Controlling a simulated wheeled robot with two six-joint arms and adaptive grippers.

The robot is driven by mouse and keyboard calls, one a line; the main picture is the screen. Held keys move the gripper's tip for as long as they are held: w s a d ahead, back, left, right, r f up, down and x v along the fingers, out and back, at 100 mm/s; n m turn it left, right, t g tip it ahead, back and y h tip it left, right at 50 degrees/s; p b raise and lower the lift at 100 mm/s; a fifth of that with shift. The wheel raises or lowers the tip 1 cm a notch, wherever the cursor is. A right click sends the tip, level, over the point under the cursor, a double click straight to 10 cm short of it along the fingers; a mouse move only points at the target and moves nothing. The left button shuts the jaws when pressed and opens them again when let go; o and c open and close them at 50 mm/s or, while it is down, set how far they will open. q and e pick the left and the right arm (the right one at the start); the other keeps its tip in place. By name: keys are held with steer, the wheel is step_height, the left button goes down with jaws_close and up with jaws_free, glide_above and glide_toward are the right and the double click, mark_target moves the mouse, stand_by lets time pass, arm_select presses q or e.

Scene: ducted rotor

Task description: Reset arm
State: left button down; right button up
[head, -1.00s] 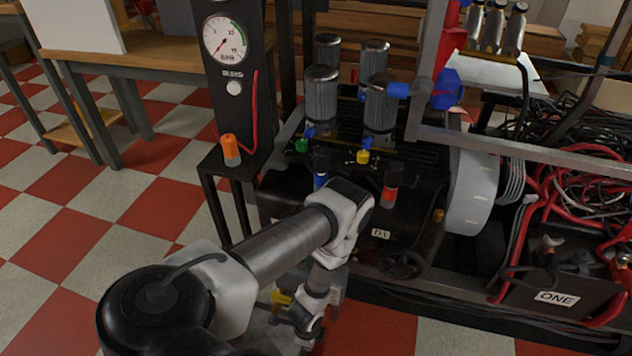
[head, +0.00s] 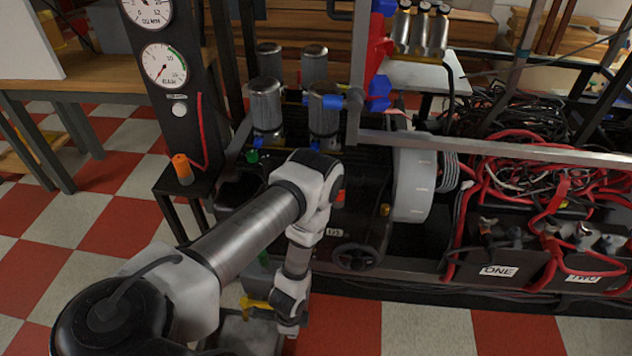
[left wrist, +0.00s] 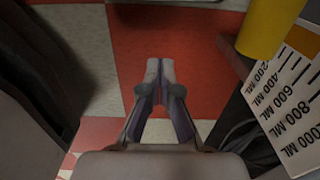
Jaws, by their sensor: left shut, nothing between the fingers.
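My left arm reaches in from the lower left of the head view, bent at a grey and white joint in front of the black machine (head: 372,215). Its lower links hang down beside the machine. The fingers are not clearly visible there. In the left wrist view my left gripper (left wrist: 160,75) points at the red and white checkered floor (left wrist: 200,50). Its fingertips meet and nothing is between them. My right arm and gripper are in neither current view.
A white scale marked in ML (left wrist: 292,105) and a yellow cylinder (left wrist: 262,28) are close on the right of the wrist view. A gauge column (head: 165,100) and an orange-capped item (head: 182,168) stand left of the machine. Red cables (head: 560,190) lie right. Floor at left is open.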

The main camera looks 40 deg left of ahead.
arm_select(q)
steer(key=w+d+r, duration=0.3)
steer(key=d+r, duration=0.2)
steer(key=r, duration=0.4)
steer(key=s+d+r+n, duration=0.1)
steer(key=s+r+n, duration=0.75)
steer(key=n, duration=0.25)
step_height(320, 180, up, 33)
steer(key=p, duration=3.3)
steer(key=shift+f+n, duration=0.15)
steer(key=shift+n, duration=0.25)
